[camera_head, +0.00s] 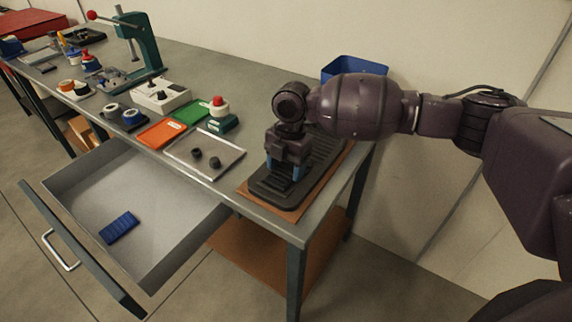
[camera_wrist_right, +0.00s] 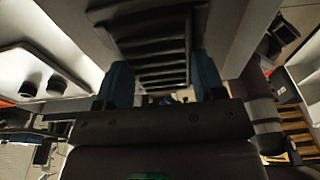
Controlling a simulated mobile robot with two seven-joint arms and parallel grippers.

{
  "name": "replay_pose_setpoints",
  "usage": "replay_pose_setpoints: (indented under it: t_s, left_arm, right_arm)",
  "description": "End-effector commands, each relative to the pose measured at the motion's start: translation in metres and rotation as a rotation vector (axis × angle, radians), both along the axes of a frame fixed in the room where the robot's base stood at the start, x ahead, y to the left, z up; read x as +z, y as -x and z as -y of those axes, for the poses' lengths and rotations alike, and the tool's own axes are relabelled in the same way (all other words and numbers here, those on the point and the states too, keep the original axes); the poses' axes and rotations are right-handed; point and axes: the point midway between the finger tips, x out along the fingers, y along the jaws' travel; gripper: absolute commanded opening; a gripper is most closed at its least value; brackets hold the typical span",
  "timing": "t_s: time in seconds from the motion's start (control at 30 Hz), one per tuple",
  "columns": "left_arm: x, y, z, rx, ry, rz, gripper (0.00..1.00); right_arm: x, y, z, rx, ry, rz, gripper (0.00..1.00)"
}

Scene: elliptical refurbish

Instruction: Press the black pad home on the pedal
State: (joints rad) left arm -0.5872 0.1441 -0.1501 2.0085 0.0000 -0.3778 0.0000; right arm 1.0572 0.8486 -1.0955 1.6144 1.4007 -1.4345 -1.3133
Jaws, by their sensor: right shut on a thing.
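The black pedal (camera_head: 268,196) lies on a brown board at the near right end of the workbench. Its ribbed upper surface shows beside my right arm. My right gripper (camera_head: 284,174) points down over the pedal, its blue fingers low against it. In the right wrist view, the two blue fingers of my right gripper (camera_wrist_right: 162,82) stand either side of a black ribbed piece (camera_wrist_right: 153,48), which appears to be the black pad, and are shut on it. The gripper hides much of the pad in the head view, so I cannot tell whether it sits flush. My left gripper is out of view.
A blue bin (camera_head: 350,66) stands behind. An open drawer (camera_head: 160,250) with a blue block (camera_head: 119,228) juts out in front. Orange and green trays lie farther left.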

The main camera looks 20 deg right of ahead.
Motion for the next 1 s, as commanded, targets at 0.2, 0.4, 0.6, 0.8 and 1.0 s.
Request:
replay_pose_setpoints:
  t_s: [0.2, 0.4, 0.6, 0.8, 1.0]
  left_arm:
    - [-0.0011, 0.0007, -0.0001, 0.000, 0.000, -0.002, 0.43]
    - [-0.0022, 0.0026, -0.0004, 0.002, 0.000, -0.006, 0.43]
    - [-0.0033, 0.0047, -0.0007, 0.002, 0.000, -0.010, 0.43]
    - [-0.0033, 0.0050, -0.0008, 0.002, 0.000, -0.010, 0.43]
    - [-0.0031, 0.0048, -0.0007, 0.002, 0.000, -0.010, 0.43]
  right_arm:
    - [-0.0022, -0.0001, -0.0001, 0.000, 0.000, 0.000, 0.39]
    - [-0.0036, -0.0001, -0.0001, 0.000, 0.000, 0.000, 0.39]
    - [-0.0041, 0.0002, -0.0001, 0.000, 0.001, -0.001, 0.80]
    - [-0.0039, 0.0001, -0.0001, 0.000, 0.000, 0.000, 0.93]
    - [-0.0038, 0.0001, -0.0001, 0.000, 0.000, 0.000, 0.93]
